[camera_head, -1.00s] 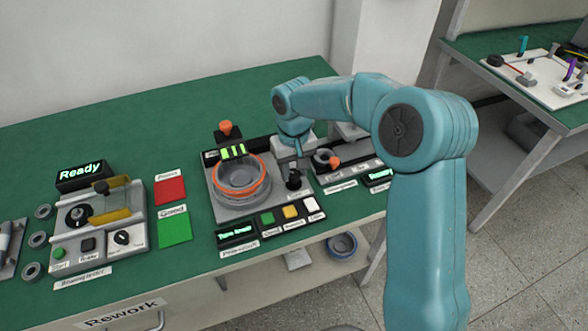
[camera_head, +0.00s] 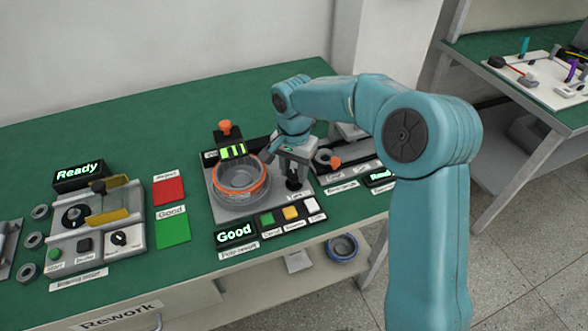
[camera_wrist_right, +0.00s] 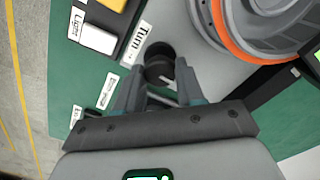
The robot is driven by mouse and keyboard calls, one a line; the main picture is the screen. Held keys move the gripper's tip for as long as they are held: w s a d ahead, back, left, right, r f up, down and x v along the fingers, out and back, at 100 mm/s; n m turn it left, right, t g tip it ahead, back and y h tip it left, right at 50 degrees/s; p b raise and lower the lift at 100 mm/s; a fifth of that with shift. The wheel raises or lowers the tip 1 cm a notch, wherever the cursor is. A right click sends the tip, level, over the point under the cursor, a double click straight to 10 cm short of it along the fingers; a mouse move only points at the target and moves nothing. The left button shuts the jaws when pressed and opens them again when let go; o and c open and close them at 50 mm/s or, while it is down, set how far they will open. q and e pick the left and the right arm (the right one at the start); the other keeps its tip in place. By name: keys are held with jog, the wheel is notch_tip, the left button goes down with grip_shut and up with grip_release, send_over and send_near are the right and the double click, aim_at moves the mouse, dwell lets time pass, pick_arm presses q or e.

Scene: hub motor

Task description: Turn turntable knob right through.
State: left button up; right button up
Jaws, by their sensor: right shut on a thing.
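The turntable (camera_head: 222,207) is a grey plate on the green bench, carrying a round grey hub motor (camera_head: 240,176) with an orange ring. The black turntable knob (camera_head: 293,183) stands at the plate's right corner. In the right wrist view the knob (camera_wrist_right: 159,62) sits beside a label reading "Turn". My right gripper (camera_head: 294,174) comes down over the knob from above. In the wrist view its two fingers (camera_wrist_right: 160,85) are on either side of the knob and shut on it. The fingers partly hide the knob. My left gripper is not in view.
A display (camera_head: 235,233) in front of the turntable reads "Good". Green, yellow and white buttons (camera_head: 290,213) lie beside it. An orange-handled fixture (camera_head: 326,158) stands close right of my gripper. The bearing tester (camera_head: 98,218) and red and green pads are to the left.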

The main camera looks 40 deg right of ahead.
aim_at(294, 173)
jog(key=shift+w+d+r+m, duration=0.1)
jog(key=shift+w+r+m, duration=0.1)
jog(key=shift+m, duration=0.5)
jog(key=o, duration=0.9)
jog(key=shift+o, duration=0.7)
jog(key=shift+s+f, duration=0.1)
jog(key=shift+s, duration=0.05)
notch_tip(294, 173, up, 16)
jog(key=p, duration=0.2)
jog(key=shift+r, duration=0.2)
